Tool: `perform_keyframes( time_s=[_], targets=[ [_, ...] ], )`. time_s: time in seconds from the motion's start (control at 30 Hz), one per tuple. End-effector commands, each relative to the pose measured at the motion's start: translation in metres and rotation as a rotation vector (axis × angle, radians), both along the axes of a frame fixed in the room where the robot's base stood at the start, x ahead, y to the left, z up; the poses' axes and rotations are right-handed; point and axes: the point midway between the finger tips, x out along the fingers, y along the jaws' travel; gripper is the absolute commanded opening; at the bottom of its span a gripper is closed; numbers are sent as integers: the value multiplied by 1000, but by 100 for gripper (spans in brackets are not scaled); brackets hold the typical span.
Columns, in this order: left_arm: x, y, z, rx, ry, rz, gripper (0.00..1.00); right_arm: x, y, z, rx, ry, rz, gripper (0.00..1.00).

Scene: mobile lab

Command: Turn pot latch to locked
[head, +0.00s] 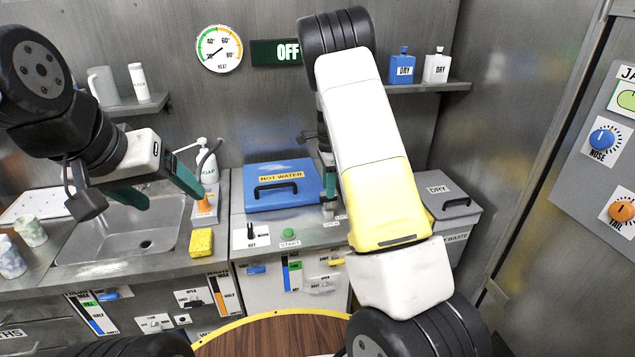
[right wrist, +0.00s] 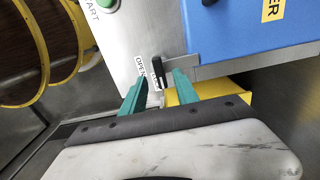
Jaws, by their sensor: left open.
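The blue pot (head: 283,187), labelled HOT WATER, sits in the counter with its lid down and a black handle on top. Its latch (right wrist: 156,68) is a small black lever on the grey panel beside the pot. An OPEN label (right wrist: 140,68) lies beside it; a second label is partly covered by the lever. My right gripper (right wrist: 160,77) is open, with one teal fingertip on each side of the latch and gaps visible. My left gripper (head: 173,198) is open and empty above the sink edge.
A sink (head: 146,244), soap bottle (head: 208,165) and yellow sponge (head: 202,242) are at the left. A green START button (head: 288,233) and a black switch (head: 250,232) are in front of the pot. A grey waste bin (head: 452,205) stands at the right.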

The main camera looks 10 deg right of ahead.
Motion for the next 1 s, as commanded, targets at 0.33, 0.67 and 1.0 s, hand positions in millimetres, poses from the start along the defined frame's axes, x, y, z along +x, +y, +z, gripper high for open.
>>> perform_keyframes(
  time_s=[0.33,0.67,1.0],
  targets=[
    [0,0,0,0,0,0,75,0,0,48,0,-1,0,36],
    [0,0,0,0,0,0,75,0,0,50,0,0,1,36],
    [0,0,0,0,0,0,75,-46,5,123,99,-100,232,36]
  ],
)
